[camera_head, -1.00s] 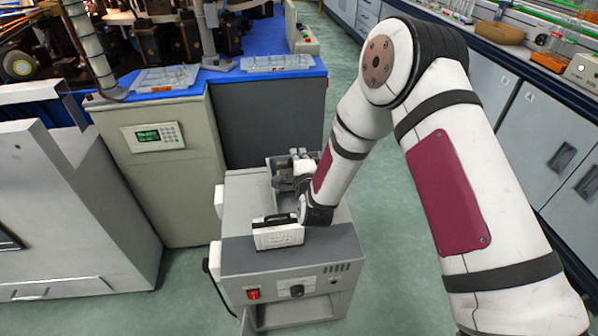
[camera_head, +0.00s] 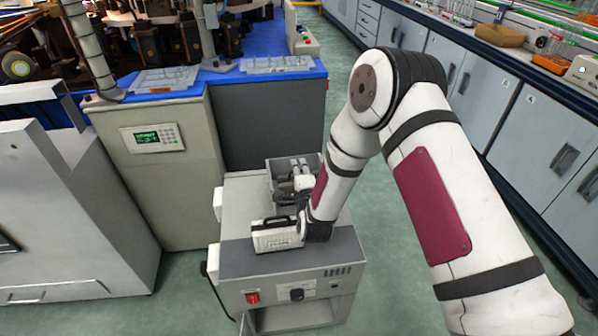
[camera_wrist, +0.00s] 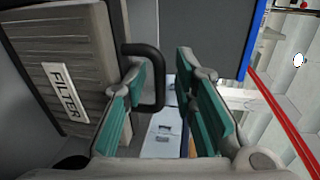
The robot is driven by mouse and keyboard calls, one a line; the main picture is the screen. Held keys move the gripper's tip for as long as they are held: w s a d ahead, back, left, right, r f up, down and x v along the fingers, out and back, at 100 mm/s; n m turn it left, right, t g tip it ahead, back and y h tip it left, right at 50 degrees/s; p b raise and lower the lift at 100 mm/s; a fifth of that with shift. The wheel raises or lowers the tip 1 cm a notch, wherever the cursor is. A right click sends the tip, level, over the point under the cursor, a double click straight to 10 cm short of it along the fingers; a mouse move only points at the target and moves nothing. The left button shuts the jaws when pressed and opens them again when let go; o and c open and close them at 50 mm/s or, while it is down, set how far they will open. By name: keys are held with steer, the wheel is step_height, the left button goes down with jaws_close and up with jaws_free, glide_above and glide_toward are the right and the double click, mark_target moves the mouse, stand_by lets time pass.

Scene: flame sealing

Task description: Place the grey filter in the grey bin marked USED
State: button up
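A grey-brown ribbed filter (camera_wrist: 62,48) with a white FILTER label fills the left of the wrist view, beside a grey wall. Its black loop handle (camera_wrist: 157,72) reaches between my gripper's two teal-padded fingers. My gripper (camera_wrist: 168,85) is open, with a clear gap to the right finger; I cannot tell whether the left finger touches the handle. In the head view my gripper (camera_head: 299,166) is over the open compartment (camera_head: 272,180) of the grey machine, and the filter there is hidden or too small to tell. No bin marked USED is readable.
A pale box (camera_head: 274,239) with a black handle stands on the grey machine's top (camera_head: 235,225), left of my wrist. A beige cabinet (camera_head: 160,185) with a keypad and a blue-topped bench (camera_head: 225,75) stand behind. Green floor lies open to the right.

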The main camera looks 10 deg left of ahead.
steer(key=shift+s+r, duration=0.1)
steer(key=shift+r, duration=0.05)
steer(key=p+v, duration=0.2)
steer(key=v, duration=1)
